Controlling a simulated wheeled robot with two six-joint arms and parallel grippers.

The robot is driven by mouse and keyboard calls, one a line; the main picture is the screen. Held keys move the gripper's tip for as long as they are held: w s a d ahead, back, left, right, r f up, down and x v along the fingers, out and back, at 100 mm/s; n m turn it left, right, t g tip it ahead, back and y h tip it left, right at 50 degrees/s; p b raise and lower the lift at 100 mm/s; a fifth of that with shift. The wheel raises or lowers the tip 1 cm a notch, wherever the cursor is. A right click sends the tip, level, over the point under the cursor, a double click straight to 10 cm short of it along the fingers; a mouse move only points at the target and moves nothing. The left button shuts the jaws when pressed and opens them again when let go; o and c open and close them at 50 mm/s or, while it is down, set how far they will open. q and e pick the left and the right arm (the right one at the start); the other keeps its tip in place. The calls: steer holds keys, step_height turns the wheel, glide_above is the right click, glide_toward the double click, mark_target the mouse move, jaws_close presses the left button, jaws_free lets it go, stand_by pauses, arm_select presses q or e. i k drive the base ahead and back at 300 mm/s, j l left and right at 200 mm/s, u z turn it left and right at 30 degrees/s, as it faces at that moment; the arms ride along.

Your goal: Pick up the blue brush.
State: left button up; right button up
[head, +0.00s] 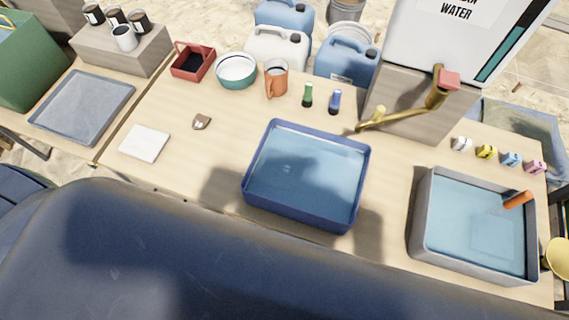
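The blue brush (335,101) is a small object with a blue body and a dark lower end. It stands or lies on the wooden table behind the blue basin, and I cannot tell which. A similar green brush (307,95) is just to its left, a small gap apart. Neither of my grippers is in view, so nothing is seen holding or touching the blue brush.
The blue water basin (248,180) is in front of the brushes, and the brass tap (408,107) is to their right. An orange mug (277,79) is to the left. A grey basin (420,225) and several small coloured blocks (486,152) are at right.

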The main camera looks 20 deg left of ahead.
mark_target(334, 106)
steer(key=k+l+z, duration=0.5)
steer(key=k+l, duration=0.35)
